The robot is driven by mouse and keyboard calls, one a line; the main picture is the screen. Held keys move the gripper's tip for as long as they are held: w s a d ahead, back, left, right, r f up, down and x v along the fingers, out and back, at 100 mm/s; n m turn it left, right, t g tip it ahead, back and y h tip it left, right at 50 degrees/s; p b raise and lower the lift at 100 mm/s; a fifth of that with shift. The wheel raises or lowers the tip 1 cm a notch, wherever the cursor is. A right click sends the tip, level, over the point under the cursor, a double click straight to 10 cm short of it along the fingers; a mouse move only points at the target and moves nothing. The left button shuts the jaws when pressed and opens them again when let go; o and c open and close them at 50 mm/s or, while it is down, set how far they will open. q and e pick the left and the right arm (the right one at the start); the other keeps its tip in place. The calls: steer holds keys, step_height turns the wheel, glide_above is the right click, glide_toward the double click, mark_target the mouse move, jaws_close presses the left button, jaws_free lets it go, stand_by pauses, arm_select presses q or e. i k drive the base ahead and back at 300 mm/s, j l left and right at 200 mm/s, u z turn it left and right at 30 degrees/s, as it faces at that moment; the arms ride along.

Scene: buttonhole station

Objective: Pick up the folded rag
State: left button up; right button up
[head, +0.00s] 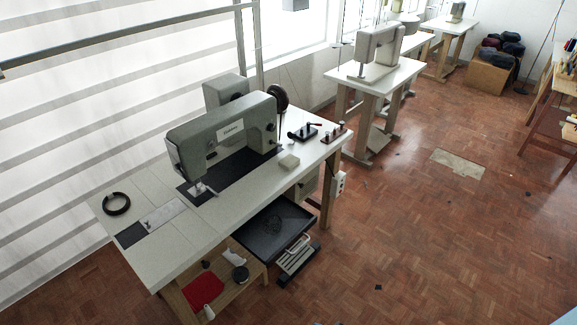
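A small cream pad (289,161), which looks like the folded rag, lies on the white sewing table (232,212). It is right of the grey-green sewing machine (222,130), at the edge of the dark plate under it. A red cloth (203,291) lies flat on the low wooden shelf under the table's near end, with a crumpled white piece (234,257) beside it. Neither of my grippers shows in the head view.
A black ring (116,204) and a printed card (163,215) lie on the table's left end. A black tray (272,230) sits below the front edge, above a pedal (297,257). A black-handled tool (303,132) stands behind the pad. The parquet floor (420,240) at right is mostly clear.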

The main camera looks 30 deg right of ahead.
mark_target(290, 160)
steer(key=i+l+u, duration=0.1)
steer(key=l, duration=0.25)
steer(key=i+l+u, duration=0.15)
steer(key=i+l, duration=0.2)
steer(key=i+l+u, duration=0.1)
steer(key=l, duration=0.25)
steer(key=i+l+u, duration=0.15)
steer(key=l, duration=0.25)
steer(key=i+l+u, duration=0.1)
steer(key=i+l, duration=0.15)
steer(key=l, duration=0.15)
